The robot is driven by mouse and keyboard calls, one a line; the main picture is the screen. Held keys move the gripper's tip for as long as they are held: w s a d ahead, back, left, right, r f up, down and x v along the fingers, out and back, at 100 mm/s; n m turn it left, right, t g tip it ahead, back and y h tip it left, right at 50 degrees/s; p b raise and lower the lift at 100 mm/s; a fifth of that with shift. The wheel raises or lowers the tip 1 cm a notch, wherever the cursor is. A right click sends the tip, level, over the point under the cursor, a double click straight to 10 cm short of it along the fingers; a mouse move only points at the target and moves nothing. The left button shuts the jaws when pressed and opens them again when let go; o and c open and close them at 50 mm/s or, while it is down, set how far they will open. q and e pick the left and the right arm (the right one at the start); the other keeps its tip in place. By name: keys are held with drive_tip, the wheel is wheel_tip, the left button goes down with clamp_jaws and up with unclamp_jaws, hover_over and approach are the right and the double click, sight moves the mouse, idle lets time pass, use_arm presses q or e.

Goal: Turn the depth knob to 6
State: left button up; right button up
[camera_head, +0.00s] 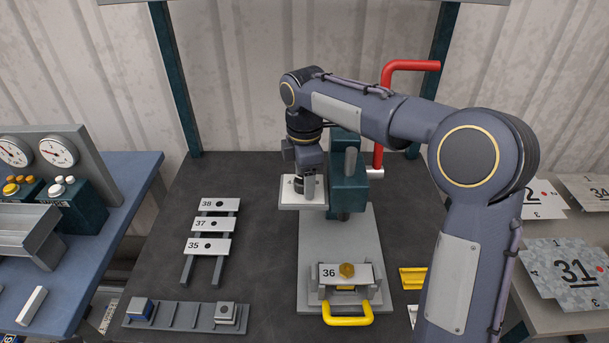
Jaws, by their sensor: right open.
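A white plate (290,204), probably the depth knob's dial, projects from the left of the teal press (350,190). Only its front and left edges show, with a small dark mark at its left. My right gripper (308,190) points down over this plate, open, with its fingers at or just above it. The gripper hides the middle of the plate, so I cannot see the knob, its setting, or whether the fingers touch it. My left gripper is not in view.
A red lever (410,65) rises at the press's right. A plate marked 36 (329,273) with a brass knob sits in front above a yellow handle (348,319). Plates marked 38, 37 and 35 (208,247) lie on a left rack. A gauge panel (60,165) stands far left.

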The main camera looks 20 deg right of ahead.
drive_tip(key=shift+c, duration=0.3)
drive_tip(key=c, duration=0.9)
drive_tip(key=shift+c, duration=0.2)
drive_tip(key=shift+m, duration=0.3)
drive_tip(key=shift+r+m+p, duration=0.1)
drive_tip(key=shift+m+p, duration=0.5)
drive_tip(key=shift+m, duration=0.3)
drive_tip(key=m+p, duration=0.1)
drive_tip(key=m, duration=0.1)
drive_tip(key=shift+m, duration=0.4)
drive_tip(key=m, duration=0.3)
drive_tip(key=shift+s+p, duration=0.1)
drive_tip(key=shift+p, duration=0.25)
drive_tip(key=shift+m, duration=1.7)
drive_tip(key=shift+p, duration=0.3)
